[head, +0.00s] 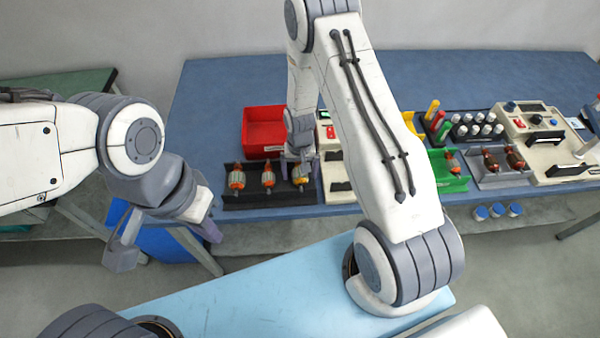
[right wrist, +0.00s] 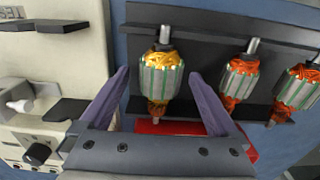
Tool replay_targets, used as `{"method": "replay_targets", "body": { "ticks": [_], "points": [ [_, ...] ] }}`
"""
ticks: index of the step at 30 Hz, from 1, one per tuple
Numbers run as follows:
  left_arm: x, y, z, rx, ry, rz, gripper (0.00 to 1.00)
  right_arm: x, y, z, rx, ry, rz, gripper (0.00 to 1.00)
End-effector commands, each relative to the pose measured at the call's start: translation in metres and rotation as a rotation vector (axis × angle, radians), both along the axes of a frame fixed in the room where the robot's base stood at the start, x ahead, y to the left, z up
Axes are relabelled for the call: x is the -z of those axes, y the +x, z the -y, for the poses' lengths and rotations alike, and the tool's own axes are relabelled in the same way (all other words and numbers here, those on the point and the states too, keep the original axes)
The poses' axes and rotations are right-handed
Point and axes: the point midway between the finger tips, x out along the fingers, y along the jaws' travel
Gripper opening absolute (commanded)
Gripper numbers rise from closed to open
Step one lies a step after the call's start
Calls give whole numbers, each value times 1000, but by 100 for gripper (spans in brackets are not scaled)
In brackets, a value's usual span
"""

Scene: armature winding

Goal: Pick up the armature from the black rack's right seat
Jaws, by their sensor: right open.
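The black rack (head: 270,199) stands near the table's front edge and holds three armatures in a row. The armature in its right seat (head: 300,175) has yellow windings and a grey striped core; it also shows in the right wrist view (right wrist: 161,80). My right gripper (head: 299,158) is over this seat. In the right wrist view my right gripper (right wrist: 158,76) is open, one finger on each side of the yellow armature, with visible gaps. The middle armature (head: 268,177) and left armature (head: 236,179) have orange windings. My left gripper (head: 165,243) is open and empty, left of the table.
A red bin (head: 263,132) stands behind the rack. A beige fixture (head: 331,155) stands close to the rack's right. A green tray (head: 447,172) and a grey tray (head: 499,178) with armatures stand farther right. The table's back left is clear.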

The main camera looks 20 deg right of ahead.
Motion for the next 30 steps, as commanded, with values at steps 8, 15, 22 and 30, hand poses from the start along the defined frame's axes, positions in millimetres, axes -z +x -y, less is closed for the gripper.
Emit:
{"method": "replay_targets", "body": {
  "ticks": [8,15,22,30],
  "points": [
    [0,0,0,0,0,0,0,0,0,0,0,0,0,39],
    [0,0,0,0,0,0,0,-1,0,0,0,0,0,0],
    [1,0,0,0,0,0,0,-3,1,0,0,0,1,0],
    [11,0,0,1,0,0,0,-25,2,0,0,0,4,0]
  ]
}}
